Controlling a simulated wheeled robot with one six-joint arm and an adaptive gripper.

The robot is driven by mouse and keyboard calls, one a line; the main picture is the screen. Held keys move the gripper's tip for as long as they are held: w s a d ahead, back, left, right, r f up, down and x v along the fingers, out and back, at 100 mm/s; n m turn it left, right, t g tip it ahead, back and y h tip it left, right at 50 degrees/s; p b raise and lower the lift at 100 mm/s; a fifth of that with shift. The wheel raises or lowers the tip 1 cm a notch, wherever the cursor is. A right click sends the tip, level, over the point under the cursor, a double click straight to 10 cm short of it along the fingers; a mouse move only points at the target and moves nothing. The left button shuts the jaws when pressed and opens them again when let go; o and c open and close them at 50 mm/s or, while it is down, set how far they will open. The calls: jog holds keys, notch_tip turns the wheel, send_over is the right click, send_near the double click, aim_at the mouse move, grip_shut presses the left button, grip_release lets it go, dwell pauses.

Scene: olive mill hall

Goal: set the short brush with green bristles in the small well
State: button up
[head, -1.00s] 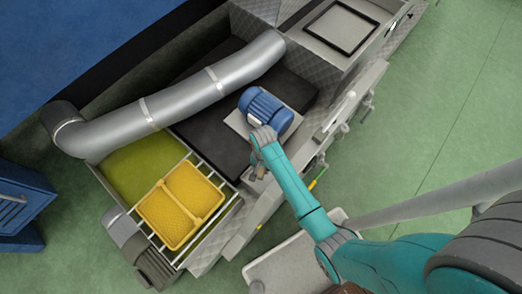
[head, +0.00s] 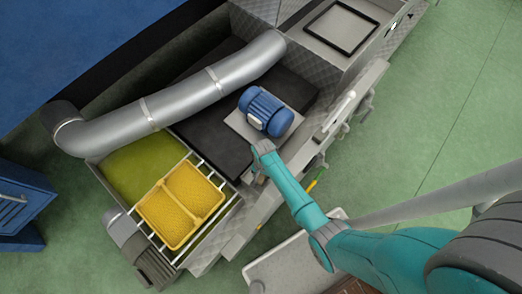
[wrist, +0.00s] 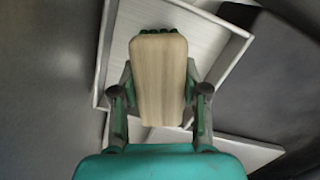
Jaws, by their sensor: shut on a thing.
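My gripper (wrist: 160,95) is shut on the short brush (wrist: 158,70), one finger on each side of its pale wooden back. In the head view my gripper (head: 256,177) is over the machine's near edge, below the blue motor; the brush is not clear there.
A yellow two-part tray (head: 163,212) sits on rails above an olive-green vat (head: 140,165). A blue motor (head: 265,110) stands on a grey plate near my wrist. A thick silver pipe (head: 180,98) crosses the machine. A thin yellow-green item (head: 314,183) lies along the near edge.

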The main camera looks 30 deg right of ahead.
jog(key=shift+f, duration=0.15)
jog(key=o, duration=1.3)
jog(key=r, duration=0.8)
jog(key=d+r, duration=0.1)
jog(key=r, duration=0.3)
jog(key=shift+w+r, duration=0.15)
jog(key=shift+w, duration=0.25)
